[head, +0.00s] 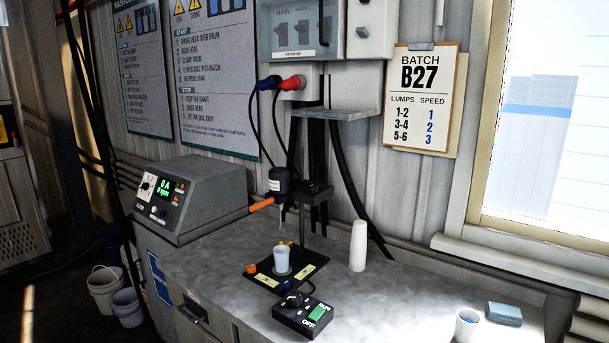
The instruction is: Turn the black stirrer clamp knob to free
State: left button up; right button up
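The stirrer stands on the bench, with a dark motor head (278,182) on a thin upright post and an orange handle (262,204) sticking out to the left. A black block (316,189) sits to the right of the head, by the post. I cannot make out a clamp knob or its position there. A thin shaft hangs below the head over a pale cup (281,259) on the black base plate (258,275). Neither gripper is in view.
A grey control unit (205,194) with a green display stands at left. Cables hang behind the stirrer.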

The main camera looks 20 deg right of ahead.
aim_at(312, 188)
jog(key=i+z, duration=0.35)
jog(key=i+j+z, duration=0.15)
jog(key=z, duration=0.15)
jog(key=i+j+z, duration=0.15)
jog(key=i+z, duration=0.2)
jog(key=k, duration=0.05)
